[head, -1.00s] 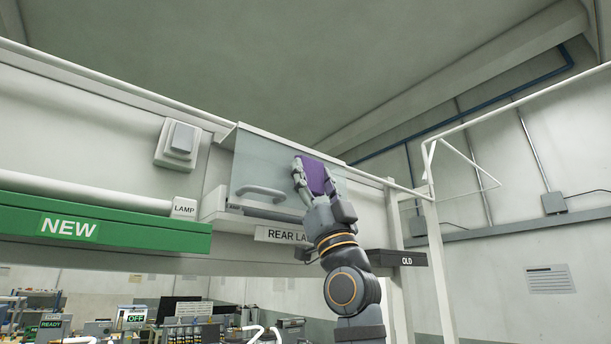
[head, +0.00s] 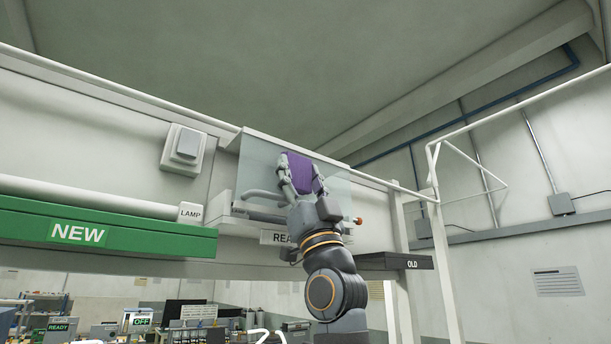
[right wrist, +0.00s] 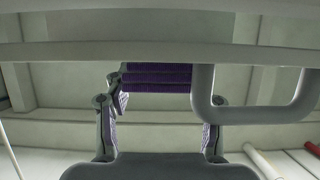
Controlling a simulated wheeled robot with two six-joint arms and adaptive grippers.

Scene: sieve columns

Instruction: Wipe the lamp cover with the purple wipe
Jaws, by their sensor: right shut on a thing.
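The lamp cover (head: 258,165) is a clear, tilted pane with a grey handle (head: 262,196), high on the pale beam above the REAR LAMP label, which my arm partly hides. My right gripper (head: 301,184) is shut on the purple wipe (head: 300,170) and holds it up at the pane, right of the handle. Whether the wipe touches the pane I cannot tell. In the right wrist view the wipe (right wrist: 158,76) shows between and beyond the fingers (right wrist: 160,112), with the handle (right wrist: 257,115) close on the right. My left gripper is not in view.
A grey switch box (head: 184,150) is on the beam to the left. A white tube (head: 90,195) marked LAMP lies above the green NEW shelf (head: 120,240). A dark OLD shelf (head: 395,262) is at the right, near a white post (head: 446,275). Open air lies above the cover.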

